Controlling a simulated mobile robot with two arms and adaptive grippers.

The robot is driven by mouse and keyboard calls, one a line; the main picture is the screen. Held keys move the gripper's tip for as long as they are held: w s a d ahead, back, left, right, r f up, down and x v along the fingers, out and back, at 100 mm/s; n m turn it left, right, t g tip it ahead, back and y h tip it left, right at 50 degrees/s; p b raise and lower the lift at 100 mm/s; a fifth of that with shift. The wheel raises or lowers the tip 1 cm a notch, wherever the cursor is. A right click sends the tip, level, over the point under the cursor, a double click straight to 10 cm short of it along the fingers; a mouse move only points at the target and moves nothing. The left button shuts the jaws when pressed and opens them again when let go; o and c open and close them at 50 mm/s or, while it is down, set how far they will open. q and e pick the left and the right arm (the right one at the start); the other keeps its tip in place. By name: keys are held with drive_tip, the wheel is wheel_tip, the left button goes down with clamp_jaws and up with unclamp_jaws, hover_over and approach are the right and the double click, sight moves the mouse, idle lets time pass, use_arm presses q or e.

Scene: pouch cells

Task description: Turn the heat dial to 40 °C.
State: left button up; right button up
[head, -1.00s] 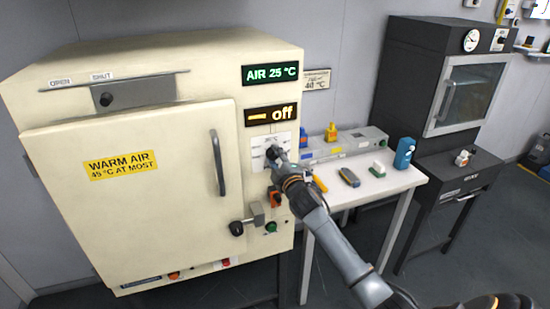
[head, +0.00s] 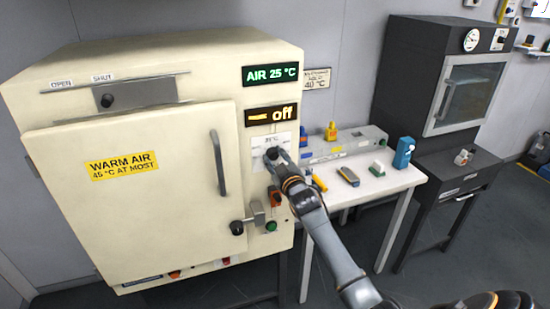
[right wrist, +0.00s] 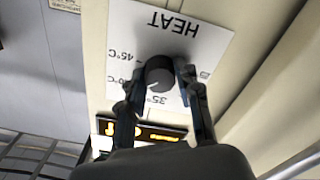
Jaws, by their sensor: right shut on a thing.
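The heat dial (right wrist: 160,74) is a dark round knob on a white card (right wrist: 190,38) marked HEAT, upside down in the right wrist view. Marks of 35, 40 and 45 °C ring it. A faint pale line on the knob points to the lower left, around the 35 to 40 side; its exact setting is hard to tell. My right gripper (right wrist: 159,84) has a finger on each side of the knob and is shut on it. In the head view the right gripper (head: 277,158) covers most of the dial. My left gripper is not in view.
The cream warm-air cabinet (head: 140,220) has a closed door with a handle (head: 217,164). Its displays read AIR 25 °C (head: 270,73) and off (head: 271,115). A white bench (head: 385,184) with small items stands to the right, beside a dark oven (head: 415,75).

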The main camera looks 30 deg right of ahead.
drive_tip(key=shift+f, duration=0.1)
idle(0.3)
drive_tip(key=o, duration=1.1)
drive_tip(key=shift+o, duration=0.2)
drive_tip(key=v, duration=1.2)
